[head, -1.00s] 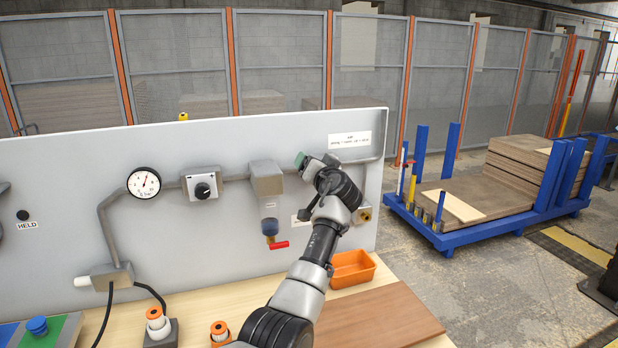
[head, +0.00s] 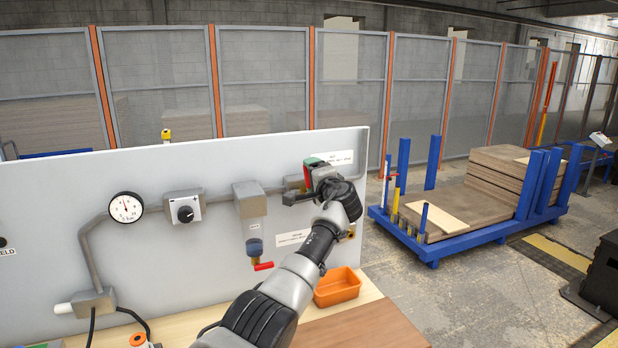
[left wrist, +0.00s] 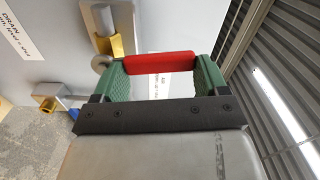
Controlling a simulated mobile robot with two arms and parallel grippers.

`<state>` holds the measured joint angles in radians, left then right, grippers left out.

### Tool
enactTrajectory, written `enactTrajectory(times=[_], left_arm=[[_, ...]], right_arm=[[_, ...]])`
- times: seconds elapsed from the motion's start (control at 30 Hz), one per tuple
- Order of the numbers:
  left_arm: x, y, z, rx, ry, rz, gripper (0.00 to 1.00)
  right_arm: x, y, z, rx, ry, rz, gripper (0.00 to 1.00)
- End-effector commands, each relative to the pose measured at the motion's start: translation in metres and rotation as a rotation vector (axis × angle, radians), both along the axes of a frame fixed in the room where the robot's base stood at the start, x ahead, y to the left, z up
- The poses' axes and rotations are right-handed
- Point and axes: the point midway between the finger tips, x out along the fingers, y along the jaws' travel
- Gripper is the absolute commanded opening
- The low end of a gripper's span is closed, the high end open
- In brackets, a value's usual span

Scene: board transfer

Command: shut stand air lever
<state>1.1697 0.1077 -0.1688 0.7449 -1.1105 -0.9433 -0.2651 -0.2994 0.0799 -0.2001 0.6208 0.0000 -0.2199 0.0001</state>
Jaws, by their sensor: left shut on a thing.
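The stand air lever has a red grip (left wrist: 160,62) and shows between my green finger pads in the left wrist view. My left gripper (left wrist: 160,76) is shut on it. In that view the grip lies roughly crosswise to the grey pipe and brass fitting (left wrist: 120,46). In the head view my left gripper (head: 311,176) is at the upper right of the grey panel (head: 150,165), below a white label (head: 332,158). A small part of the red grip shows between its pads; my fingers and wrist hide the rest. My right gripper is not in view.
Another valve with a red handle (head: 263,266) hangs below a grey box (head: 250,198). A gauge (head: 126,207) and black knob (head: 185,211) are to the left. An orange bin (head: 337,287) is on the bench below my arm. A blue cart (head: 440,246) stands right.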

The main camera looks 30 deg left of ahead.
Motion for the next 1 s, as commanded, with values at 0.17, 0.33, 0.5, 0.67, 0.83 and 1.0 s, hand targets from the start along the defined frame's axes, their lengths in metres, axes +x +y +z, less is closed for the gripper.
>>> enactTrajectory(times=[0.17,0.33,0.5,0.67,0.83,1.0], left_arm=[[0.0041,-0.0033,-0.0007,0.057,0.071,0.001,0.31],[0.0063,-0.0055,-0.0009,0.090,0.107,0.000,0.31],[0.0073,-0.0063,-0.0016,0.104,0.125,0.000,0.31],[0.0075,-0.0066,-0.0017,0.107,0.128,-0.001,0.31],[0.0074,-0.0067,-0.0018,0.108,0.128,-0.001,0.31],[0.0074,-0.0067,-0.0017,0.108,0.128,-0.001,0.91]], right_arm=[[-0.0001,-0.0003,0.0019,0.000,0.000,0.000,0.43],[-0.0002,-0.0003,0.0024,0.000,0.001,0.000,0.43],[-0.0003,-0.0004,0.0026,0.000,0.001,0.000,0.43],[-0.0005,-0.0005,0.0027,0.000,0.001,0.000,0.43],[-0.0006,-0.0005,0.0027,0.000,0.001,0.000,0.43],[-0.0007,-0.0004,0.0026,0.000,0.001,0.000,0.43]])
